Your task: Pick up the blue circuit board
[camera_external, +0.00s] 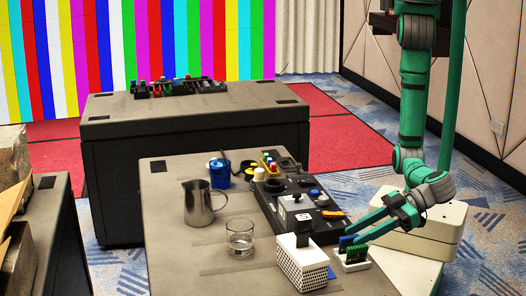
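The blue circuit board (346,241) stands upright in a small white holder (354,266) near the right edge of the front table. A green circuit board (357,253) stands beside it in the same holder. My gripper (358,235) reaches down from the right, with its green fingertips just above and beside the boards. The fingers show apart, with a gap between them. Whether a fingertip touches the blue board is too small to tell. The fingers partly cover the tops of the boards.
A white perforated box (302,263) stands close left of the holder, and a black control panel (290,205) lies behind. A glass (240,238), a metal jug (199,203) and a blue mug (220,173) stand further left. The table's front left is clear.

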